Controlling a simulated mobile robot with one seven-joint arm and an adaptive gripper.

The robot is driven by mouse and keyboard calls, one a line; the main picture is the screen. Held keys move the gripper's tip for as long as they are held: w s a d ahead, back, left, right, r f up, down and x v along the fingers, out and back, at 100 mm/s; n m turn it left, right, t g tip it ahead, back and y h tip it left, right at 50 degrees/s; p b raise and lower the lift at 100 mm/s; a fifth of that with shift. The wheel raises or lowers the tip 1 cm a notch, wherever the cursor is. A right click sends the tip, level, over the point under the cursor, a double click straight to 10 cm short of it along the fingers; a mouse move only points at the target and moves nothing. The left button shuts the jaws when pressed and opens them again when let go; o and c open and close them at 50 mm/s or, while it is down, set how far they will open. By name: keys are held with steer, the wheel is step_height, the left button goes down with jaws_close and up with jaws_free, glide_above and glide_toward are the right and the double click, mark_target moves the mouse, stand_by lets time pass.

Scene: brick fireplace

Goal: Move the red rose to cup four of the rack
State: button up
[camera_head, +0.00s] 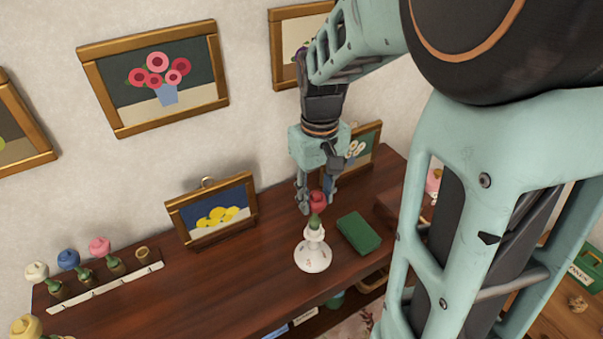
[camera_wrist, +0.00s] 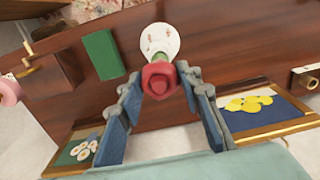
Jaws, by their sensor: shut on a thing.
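The red rose (camera_head: 317,201) is upright at the mouth of a white vase (camera_head: 313,252) on the wooden mantel. My gripper (camera_head: 318,200) reaches down from above, its fingers shut on the rose head. In the wrist view the rose (camera_wrist: 159,80) sits between the two fingertips (camera_wrist: 160,77), above the vase (camera_wrist: 160,42). I cannot tell whether its stem is still inside the vase neck. The rack (camera_head: 105,288) stands at the left with white, blue and pink roses in a row of cups. Its rightmost cup (camera_head: 142,253) is empty.
A framed yellow-flower picture (camera_head: 213,212) stands between rack and vase, against the wall. A green book (camera_head: 358,232) lies right of the vase, and a framed white-flower picture (camera_head: 363,145) stands behind. A yellow flower (camera_head: 25,327) is at the lower left. The mantel's front middle is clear.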

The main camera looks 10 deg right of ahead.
steer(key=shift+r+p, duration=1.15)
steer(key=shift+r, duration=0.35)
steer(key=shift+r+p, duration=0.55)
steer(key=shift+r, duration=0.15)
